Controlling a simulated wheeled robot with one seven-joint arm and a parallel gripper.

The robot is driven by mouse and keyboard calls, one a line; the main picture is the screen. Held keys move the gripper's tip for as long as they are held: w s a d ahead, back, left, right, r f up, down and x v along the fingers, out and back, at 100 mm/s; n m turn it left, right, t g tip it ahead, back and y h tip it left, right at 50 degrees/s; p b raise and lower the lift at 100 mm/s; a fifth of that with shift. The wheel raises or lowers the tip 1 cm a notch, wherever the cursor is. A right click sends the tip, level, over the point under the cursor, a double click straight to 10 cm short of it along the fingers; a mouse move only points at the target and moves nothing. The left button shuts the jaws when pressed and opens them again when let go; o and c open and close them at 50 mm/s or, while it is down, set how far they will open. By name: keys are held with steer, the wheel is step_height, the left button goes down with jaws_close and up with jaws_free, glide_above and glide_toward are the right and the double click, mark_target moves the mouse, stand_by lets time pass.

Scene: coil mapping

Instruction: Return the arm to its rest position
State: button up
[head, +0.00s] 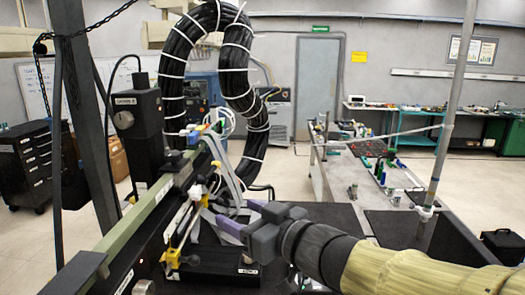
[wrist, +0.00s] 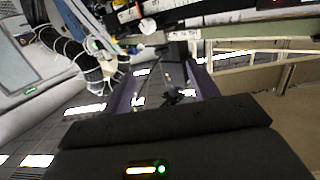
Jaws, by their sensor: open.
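My arm reaches in from the lower right of the head view, with a pale yellow sleeve and a dark wrist. My gripper (head: 238,217) has purple fingers and points left toward the coil-mapping rig (head: 150,215). In the head view its fingertips are close to the grey ribbon cables, and I cannot tell whether they touch. In the wrist view the two purple fingers of my gripper (wrist: 165,75) stand apart with nothing held between them. The rig's rail (wrist: 245,45) crosses beyond the fingertips there.
A thick black cable bundle (head: 178,65) arches above the rig. A dark post (head: 85,110) stands at left and a grey metal pole (head: 451,120) at right. A long workbench (head: 340,185) with small parts lies behind my arm. Open floor (head: 285,172) shows beyond the rig.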

steer(key=w+d+f+m+g+h, duration=0.25)
steer(key=d+f+m+h, duration=0.35)
steer(key=d+f+h, duration=0.7)
steer(key=s+d+f+m+g, duration=0.1)
steer(key=s+d+f+g, duration=0.1)
steer(key=s+f, duration=0.3)
steer(key=s+d+f+m+g, duration=0.2)
steer(key=s+f, duration=0.4)
steer(key=f, duration=0.4)
steer(key=d+g, duration=0.1)
steer(key=g, duration=0.1)
steer(key=shift+d+f+g+y, duration=0.3)
steer(key=shift+f+g+y, duration=0.05)
steer(key=shift+y, duration=0.05)
steer(key=shift+w, duration=0.1)
